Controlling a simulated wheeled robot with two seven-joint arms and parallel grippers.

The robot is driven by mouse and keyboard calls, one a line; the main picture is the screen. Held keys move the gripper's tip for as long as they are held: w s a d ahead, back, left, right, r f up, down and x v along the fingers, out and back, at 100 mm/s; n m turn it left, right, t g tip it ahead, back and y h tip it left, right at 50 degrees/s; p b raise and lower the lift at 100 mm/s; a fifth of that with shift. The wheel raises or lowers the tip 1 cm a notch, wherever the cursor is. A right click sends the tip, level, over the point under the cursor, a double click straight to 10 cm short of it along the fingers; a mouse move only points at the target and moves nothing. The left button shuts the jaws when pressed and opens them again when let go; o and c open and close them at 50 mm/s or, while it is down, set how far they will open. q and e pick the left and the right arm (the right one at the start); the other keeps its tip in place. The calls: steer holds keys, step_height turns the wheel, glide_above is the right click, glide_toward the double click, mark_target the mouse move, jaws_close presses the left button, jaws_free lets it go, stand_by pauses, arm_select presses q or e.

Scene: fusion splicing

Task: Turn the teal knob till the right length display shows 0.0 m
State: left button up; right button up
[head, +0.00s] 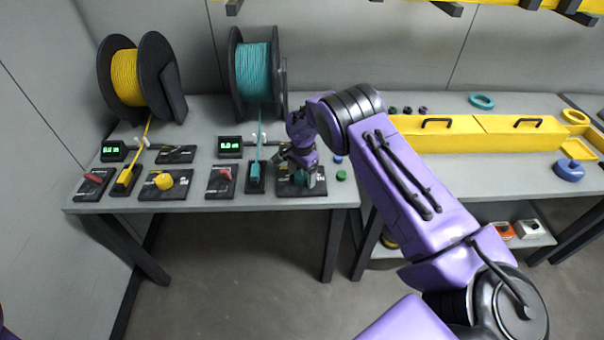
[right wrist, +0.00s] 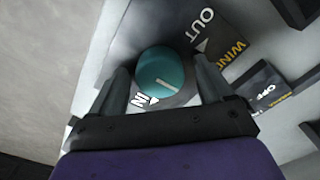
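My right gripper (right wrist: 163,88) is open around the knob, with one finger on each side and narrow gaps visible. In the head view, my right gripper (head: 301,171) is down over the knob panel (head: 315,190) and hides most of the knob. The right length display (head: 230,146) shows green digits too small to read surely. My left gripper is out of view.
The teal spool (head: 257,72) stands behind, its cable running to a teal clamp (head: 256,172). A red switch (head: 221,179) is left of that. The yellow spool (head: 127,78) and yellow knob (head: 163,181) are further left. A green cap (head: 341,175) lies right of the panel.

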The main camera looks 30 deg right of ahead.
mark_target(302, 174)
step_height(302, 174, up, 10)
steer(key=b, duration=0.2)
steer(key=shift+r, duration=0.25)
